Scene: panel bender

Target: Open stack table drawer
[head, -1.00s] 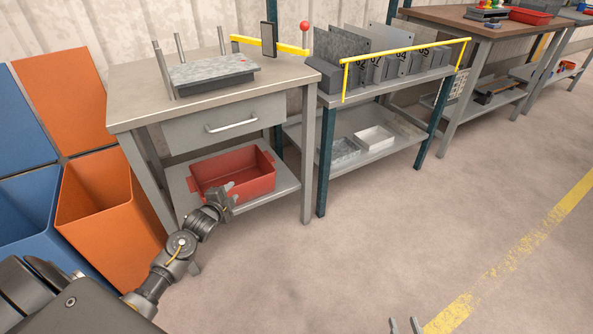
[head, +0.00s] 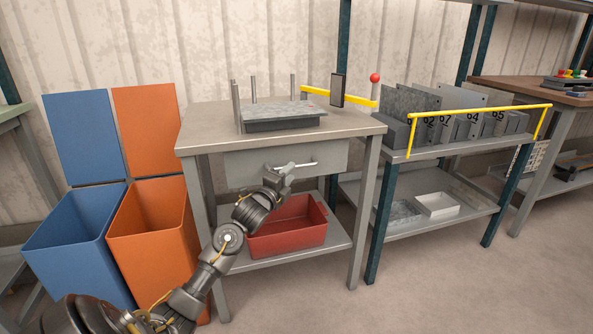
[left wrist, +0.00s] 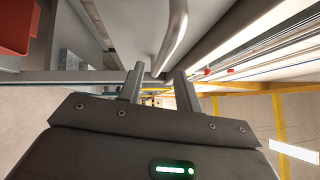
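The stack table (head: 192,138) stands in the middle of the head view. Its grey drawer (head: 242,172) looks shut under the top, with a silver bar handle (head: 303,164) on its front. My left gripper (head: 283,172) is at the left part of the handle, in front of the drawer. In the left wrist view the two fingers of my left gripper (left wrist: 159,86) stand apart, and the handle (left wrist: 176,35) runs down toward the gap between them. I see no grip on it; contact cannot be told. My right gripper is not in view.
Blue (head: 75,235) and orange (head: 155,230) bins stand at the left. A rack with upright plates (head: 480,125) stands at the right. The floor in front at right is clear.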

